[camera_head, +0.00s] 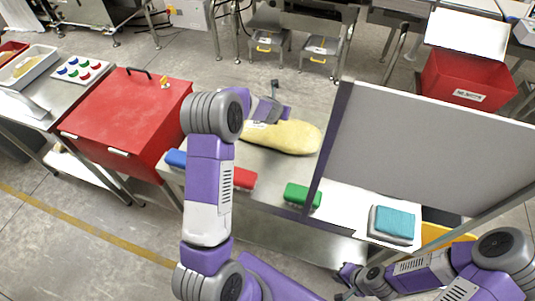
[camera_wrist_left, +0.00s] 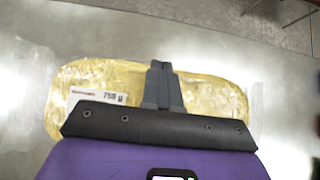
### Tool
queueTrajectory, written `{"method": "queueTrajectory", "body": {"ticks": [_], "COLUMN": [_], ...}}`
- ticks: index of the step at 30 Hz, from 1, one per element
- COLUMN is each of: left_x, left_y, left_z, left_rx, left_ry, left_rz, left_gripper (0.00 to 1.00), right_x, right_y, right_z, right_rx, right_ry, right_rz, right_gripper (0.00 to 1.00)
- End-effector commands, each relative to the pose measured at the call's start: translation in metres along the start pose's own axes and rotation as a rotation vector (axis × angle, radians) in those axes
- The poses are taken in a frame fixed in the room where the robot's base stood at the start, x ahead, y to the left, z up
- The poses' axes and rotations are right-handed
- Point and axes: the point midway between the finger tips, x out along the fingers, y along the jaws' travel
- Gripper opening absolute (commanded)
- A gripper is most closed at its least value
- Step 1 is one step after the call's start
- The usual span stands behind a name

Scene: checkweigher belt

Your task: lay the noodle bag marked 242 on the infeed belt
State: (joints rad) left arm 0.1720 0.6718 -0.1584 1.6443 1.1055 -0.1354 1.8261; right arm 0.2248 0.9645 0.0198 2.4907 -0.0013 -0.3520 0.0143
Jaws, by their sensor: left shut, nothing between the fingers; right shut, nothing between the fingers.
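A yellow, clear-wrapped noodle bag (camera_head: 290,137) lies flat on a grey metal surface (camera_head: 265,168). In the left wrist view the bag (camera_wrist_left: 215,98) carries a white label that seems to read 750 g; I see no 242 on it. My left gripper (camera_wrist_left: 162,68) is shut and empty, its fingers over the middle of the bag; I cannot tell whether they touch it. In the head view my left arm hides part of the surface. My right gripper (camera_head: 345,282) is shut and empty at the bottom, away from the bag. I cannot make out which surface is the infeed belt.
A grey upright panel (camera_head: 425,150) stands right of the bag. Blue (camera_head: 176,158), red (camera_head: 244,178) and green (camera_head: 303,195) blocks line the near edge. A teal-topped block (camera_head: 394,222) sits at right. A red box (camera_head: 130,108) stands left.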

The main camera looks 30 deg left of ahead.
Motion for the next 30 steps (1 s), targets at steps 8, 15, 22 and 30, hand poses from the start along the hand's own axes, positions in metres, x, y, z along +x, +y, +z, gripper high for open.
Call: {"method": "queueTrajectory", "body": {"ticks": [8,15,22,30], "left_x": [-0.031,-0.063,-0.096,-0.089], "left_y": [0.000,0.000,0.000,-0.001], "left_z": [-0.034,-0.065,-0.097,-0.135], "left_rx": [0.001,0.002,0.002,0.002], "left_ry": [-0.002,-0.002,-0.003,0.001], "left_rz": [-0.001,-0.001,0.000,-0.001], "left_gripper": [0.00,0.00,0.00,0.00], "right_x": [0.029,0.046,0.058,0.082], "right_y": [0.011,0.017,0.022,0.031], "right_z": [-0.001,-0.002,-0.003,-0.004], "right_rx": [0.000,0.000,0.000,0.000], "right_ry": [0.000,0.000,0.000,0.000], "right_rz": [0.000,0.000,0.000,0.000], "right_gripper": [0.00,0.00,0.00,0.00]}}
